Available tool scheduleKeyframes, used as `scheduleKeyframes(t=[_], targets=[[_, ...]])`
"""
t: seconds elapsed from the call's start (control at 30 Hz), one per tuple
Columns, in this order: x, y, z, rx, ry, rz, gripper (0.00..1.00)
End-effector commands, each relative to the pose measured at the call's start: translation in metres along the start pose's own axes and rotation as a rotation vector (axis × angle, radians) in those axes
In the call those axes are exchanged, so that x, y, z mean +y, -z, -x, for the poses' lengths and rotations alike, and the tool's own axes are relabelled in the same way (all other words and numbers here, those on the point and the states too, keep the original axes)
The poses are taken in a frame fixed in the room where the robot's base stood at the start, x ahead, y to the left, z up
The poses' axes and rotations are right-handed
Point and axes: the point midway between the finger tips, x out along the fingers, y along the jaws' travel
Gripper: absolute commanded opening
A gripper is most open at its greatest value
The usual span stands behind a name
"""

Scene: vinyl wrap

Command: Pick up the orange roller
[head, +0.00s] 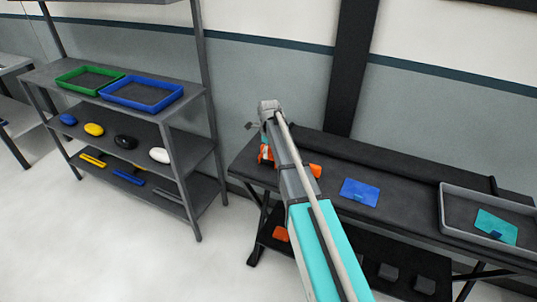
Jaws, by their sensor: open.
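My arm reaches over the left part of the black workbench (410,215) in the head view and hides what lies behind it. An orange object (266,154) with a pale mark shows at the left edge of the arm, over the bench. Another orange piece (315,170) shows just right of the arm, on the bench top. I cannot tell which of these is the orange roller, or whether they are one thing. My gripper is not visible; the arm hides that area. No contact between gripper and roller can be seen.
A blue sheet (359,193) lies on the bench. A grey tray (444,220) with a teal piece (496,227) stands at right. The grey rack (190,150) at left holds green (62,83) and blue (112,99) trays.

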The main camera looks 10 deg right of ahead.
Motion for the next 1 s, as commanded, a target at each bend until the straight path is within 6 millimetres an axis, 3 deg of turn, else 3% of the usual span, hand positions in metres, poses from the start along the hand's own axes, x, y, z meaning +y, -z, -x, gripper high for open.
scheduleKeyframes(t=[0.03,0.4,0.47,1.0], targets=[[-0.0001,0.0001,0.0000,0.000,0.000,0.000,0.77],[-0.0003,0.0004,0.0000,0.000,0.000,-0.001,0.08],[-0.0002,0.0004,0.0000,0.000,0.000,-0.001,0.00],[-0.0004,0.0006,0.0047,0.000,0.000,-0.001,0.00]])
